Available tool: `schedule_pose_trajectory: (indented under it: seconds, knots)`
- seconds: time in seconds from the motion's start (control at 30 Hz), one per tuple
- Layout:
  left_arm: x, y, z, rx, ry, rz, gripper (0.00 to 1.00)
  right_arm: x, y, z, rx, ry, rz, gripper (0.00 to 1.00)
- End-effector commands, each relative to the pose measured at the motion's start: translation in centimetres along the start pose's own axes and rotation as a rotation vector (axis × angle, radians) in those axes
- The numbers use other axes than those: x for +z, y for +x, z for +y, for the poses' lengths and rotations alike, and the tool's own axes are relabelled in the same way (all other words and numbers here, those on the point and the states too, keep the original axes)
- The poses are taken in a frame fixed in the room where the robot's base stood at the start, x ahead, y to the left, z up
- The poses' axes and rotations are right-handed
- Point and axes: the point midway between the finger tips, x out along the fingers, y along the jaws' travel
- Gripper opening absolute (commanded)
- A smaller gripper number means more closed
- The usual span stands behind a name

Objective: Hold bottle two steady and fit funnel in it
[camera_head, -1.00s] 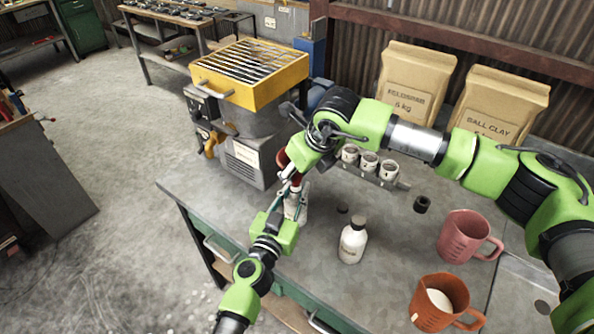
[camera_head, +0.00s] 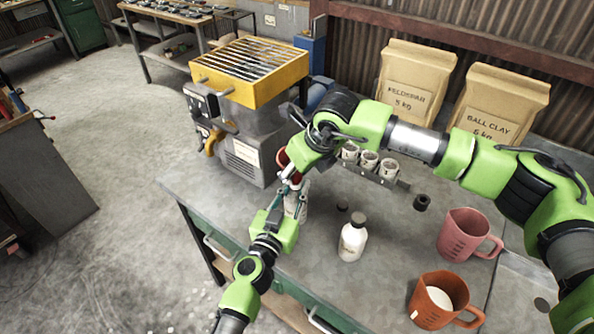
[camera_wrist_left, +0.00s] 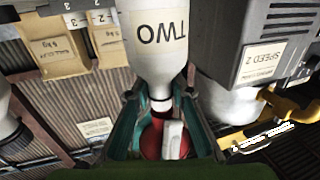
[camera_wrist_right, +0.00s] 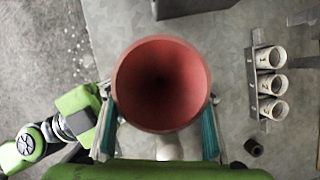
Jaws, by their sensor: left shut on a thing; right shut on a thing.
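Bottle two (camera_wrist_left: 155,45) is a white bottle labelled TWO, upside down in the left wrist view. My left gripper (camera_wrist_left: 160,115) is shut around its neck. In the head view bottle two (camera_head: 301,208) stands near the table's front left edge, partly hidden by my grippers. The red funnel (camera_wrist_right: 160,85) is in my right gripper (camera_wrist_right: 160,115), wide mouth toward the wrist camera. The funnel (camera_wrist_left: 152,142) also shows at the bottle's mouth in the left wrist view. I cannot tell whether its spout is inside the neck.
A capped white bottle (camera_head: 352,240) stands to the right of bottle two. A rack of small cups (camera_head: 372,172), black caps (camera_head: 422,203), a pink jug (camera_head: 468,236) and an orange jug (camera_head: 440,301) lie further right. A mixer-like machine (camera_head: 245,150) stands behind at the left.

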Motion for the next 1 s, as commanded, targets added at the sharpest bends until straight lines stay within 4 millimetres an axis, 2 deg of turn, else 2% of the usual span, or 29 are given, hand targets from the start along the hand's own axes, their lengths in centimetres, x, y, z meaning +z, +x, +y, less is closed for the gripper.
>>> schedule_pose_trajectory:
  seconds: [0.03, 0.67, 0.7, 0.77, 1.0]
  knots:
    - [1.04, -0.28, -0.06, -0.002, 0.0, -0.017, 0.0, -0.07, 0.16, 0.02, 0.0, 0.0, 0.0, 0.23]
    - [1.04, -0.28, -0.06, -0.002, 0.0, -0.017, 0.0, -0.48, 1.01, 0.03, 0.0, 0.0, 0.0, 0.23]
    - [1.04, -0.28, -0.06, -0.002, 0.0, -0.017, 0.0, -0.48, 1.03, 0.03, 0.0, 0.0, 0.0, 0.44]
    - [1.04, -0.28, -0.06, -0.002, 0.0, -0.017, 0.0, -0.47, 1.01, 0.02, 0.0, 0.0, 0.0, 0.58]
    - [1.04, -0.28, -0.06, -0.002, 0.0, -0.017, 0.0, -0.47, 1.0, 0.02, 0.0, 0.0, 0.0, 0.58]
